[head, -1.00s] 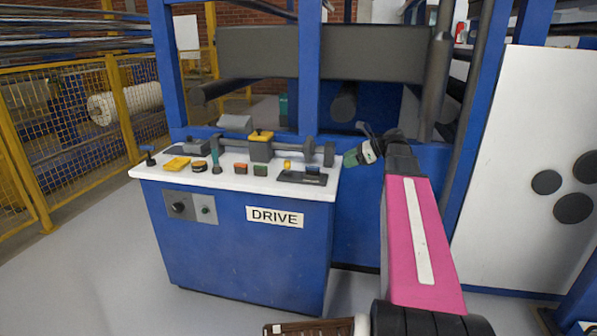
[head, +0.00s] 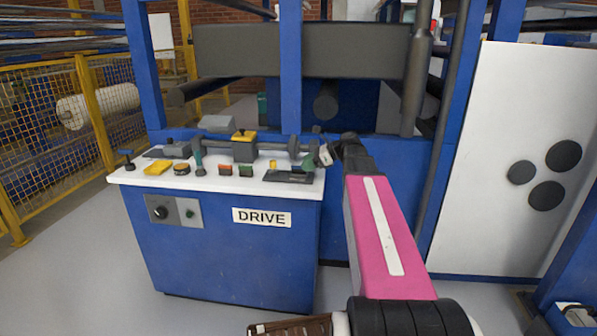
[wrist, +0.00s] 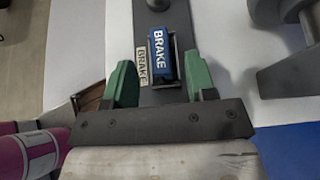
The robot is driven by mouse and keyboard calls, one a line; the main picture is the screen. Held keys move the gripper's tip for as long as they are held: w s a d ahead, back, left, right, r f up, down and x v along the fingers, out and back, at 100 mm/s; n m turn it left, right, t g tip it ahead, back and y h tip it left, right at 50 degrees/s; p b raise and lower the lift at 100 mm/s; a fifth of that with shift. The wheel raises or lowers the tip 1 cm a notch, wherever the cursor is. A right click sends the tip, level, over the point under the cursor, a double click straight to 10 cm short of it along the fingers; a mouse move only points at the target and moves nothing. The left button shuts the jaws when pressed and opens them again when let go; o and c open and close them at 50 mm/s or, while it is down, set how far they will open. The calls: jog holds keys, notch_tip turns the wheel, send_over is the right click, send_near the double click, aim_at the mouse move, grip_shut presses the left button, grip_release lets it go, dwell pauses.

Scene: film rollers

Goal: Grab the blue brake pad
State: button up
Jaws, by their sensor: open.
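The blue brake pad (wrist: 163,52), marked "BRAKE" in white, sits in a dark holder on a dark plate (wrist: 180,18) in the wrist view. My gripper (wrist: 160,75) is open, with one green finger on either side of the pad's near end. I cannot tell whether either finger touches it. A yellow piece (head: 273,164) stands at the plate's left part.
A beige "BRAKE" label (wrist: 142,66) lies beside the pad. A grey roller support (wrist: 283,72) stands close on the right in the wrist view.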

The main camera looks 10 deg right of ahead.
aim_at(299, 171)
jog(key=x, duration=0.3)
jog(key=shift+w+a, duration=0.1)
jog(key=shift+a, duration=0.1)
grip_shut()
jog(key=shift+r, duration=0.15)
